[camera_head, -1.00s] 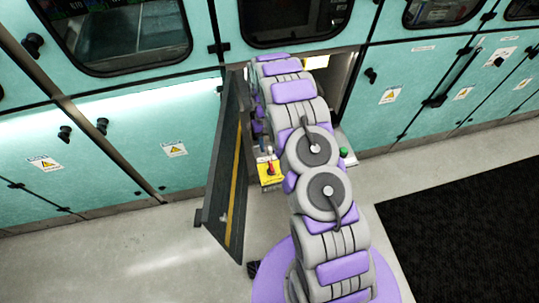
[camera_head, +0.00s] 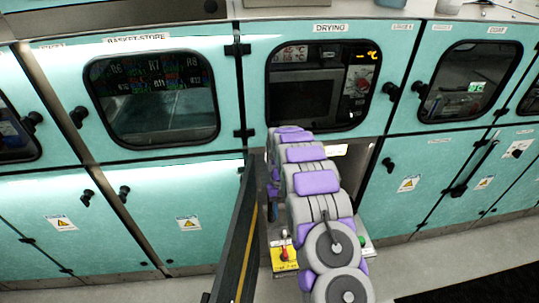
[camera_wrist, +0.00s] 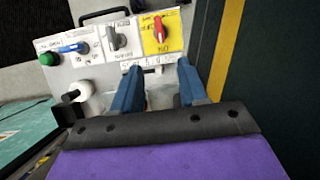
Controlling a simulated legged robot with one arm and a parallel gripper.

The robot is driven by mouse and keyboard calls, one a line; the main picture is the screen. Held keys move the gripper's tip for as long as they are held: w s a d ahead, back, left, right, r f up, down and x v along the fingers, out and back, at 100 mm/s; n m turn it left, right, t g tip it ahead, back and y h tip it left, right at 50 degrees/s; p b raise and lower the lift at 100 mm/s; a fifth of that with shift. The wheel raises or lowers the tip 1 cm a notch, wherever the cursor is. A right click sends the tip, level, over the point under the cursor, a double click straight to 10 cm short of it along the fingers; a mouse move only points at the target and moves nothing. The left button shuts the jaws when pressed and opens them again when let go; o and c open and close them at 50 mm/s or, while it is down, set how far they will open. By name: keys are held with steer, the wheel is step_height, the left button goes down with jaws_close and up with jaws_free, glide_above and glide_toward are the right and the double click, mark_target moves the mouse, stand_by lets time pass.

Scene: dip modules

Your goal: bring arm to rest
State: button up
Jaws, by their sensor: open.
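My gripper (camera_wrist: 160,78) shows in the wrist view as two blue fingers, apart with nothing held between them. The fingers are in front of a white control panel (camera_wrist: 85,71), near its lower edge. I cannot tell whether they touch it. The panel carries a green button, a blue-handled switch, a grey knob and a red switch on a yellow plate (camera_wrist: 160,33). In the head view my grey and purple arm reaches forward to the open lower bay under the "DRYING" window.
A dark open door (camera_head: 240,232) with a yellow stripe stands close on the arm's left; it also fills the right of the wrist view (camera_wrist: 262,75). Teal cabinets (camera_head: 150,215) line the wall. Pale floor is clear in front; a black mat (camera_head: 500,287) lies at right.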

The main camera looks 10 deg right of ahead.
steer(key=s+r+t+b, duration=0.1)
steer(key=s+r, duration=0.7)
steer(key=r, duration=0.3)
steer(key=s+r+b, duration=0.1)
steer(key=s+r, duration=0.7)
steer(key=r, duration=0.3)
steer(key=s+r+t, duration=0.1)
steer(key=s, duration=1.1)
steer(key=s+r+b, duration=0.1)
steer(key=s+r, duration=0.1)
steer(key=s, duration=1.1)
steer(key=shift+s+r+t, duration=0.2)
steer(key=shift+r+t, duration=0.1)
steer(key=shift+t, duration=0.1)
